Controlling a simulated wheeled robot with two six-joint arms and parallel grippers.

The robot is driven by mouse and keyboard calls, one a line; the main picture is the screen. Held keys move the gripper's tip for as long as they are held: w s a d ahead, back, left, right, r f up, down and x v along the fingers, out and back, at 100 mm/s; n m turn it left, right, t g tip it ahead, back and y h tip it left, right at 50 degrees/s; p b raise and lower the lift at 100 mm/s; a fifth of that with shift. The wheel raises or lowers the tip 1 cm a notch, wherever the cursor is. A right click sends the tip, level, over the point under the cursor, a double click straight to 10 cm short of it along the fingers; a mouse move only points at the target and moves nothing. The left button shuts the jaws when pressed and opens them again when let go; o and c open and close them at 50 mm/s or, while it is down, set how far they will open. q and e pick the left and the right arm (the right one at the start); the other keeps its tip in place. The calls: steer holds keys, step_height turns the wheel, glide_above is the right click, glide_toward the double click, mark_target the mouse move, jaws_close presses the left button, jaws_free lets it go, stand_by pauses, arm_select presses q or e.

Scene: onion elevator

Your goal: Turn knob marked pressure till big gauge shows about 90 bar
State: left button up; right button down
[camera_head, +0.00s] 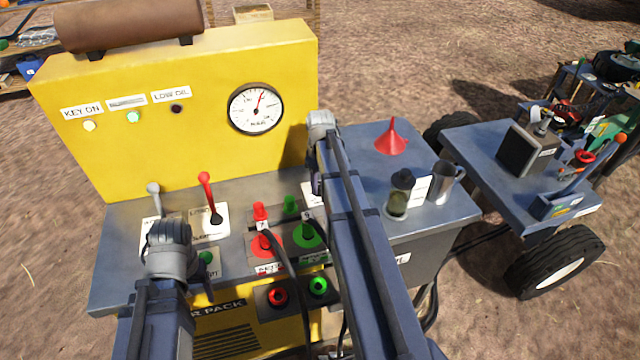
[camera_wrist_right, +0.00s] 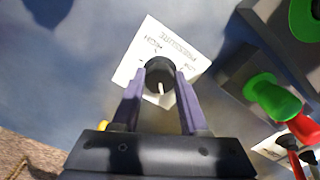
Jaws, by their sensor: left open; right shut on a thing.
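The big round gauge (camera_head: 256,109) is on the yellow panel. Its red needle points up and slightly right; the numbers are too small to read surely. The black pressure knob (camera_wrist_right: 158,72) sits on a white label (camera_wrist_right: 185,50) marked pressure, high and low. Its white mark points down in the right wrist view. My right gripper (camera_wrist_right: 159,80) is shut on this knob, one finger on each side. In the head view my right arm hides the knob. My left gripper (camera_head: 168,240) is over the panel's front left; its fingers are mostly hidden. It is open, away from the knob.
A red lever (camera_head: 206,188) and a grey lever (camera_head: 153,192) stand near my left gripper. Red and green hose couplings (camera_head: 307,236) lie between my arms. A red funnel (camera_head: 392,137), a jar (camera_head: 399,195) and a metal mug (camera_head: 446,183) stand right of my right arm.

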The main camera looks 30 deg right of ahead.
mark_target(320, 185)
steer(key=n, duration=0.5)
steer(key=shift+n, duration=0.4)
stand_by(0.4)
steer(key=shift+c, duration=2.1)
jaws_free()
steer(key=shift+r, duration=0.15)
step_height(320, 185, up, 8)
steer(key=p, duration=0.8)
steer(key=shift+f, duration=0.2)
steer(key=shift+f, duration=0.1)
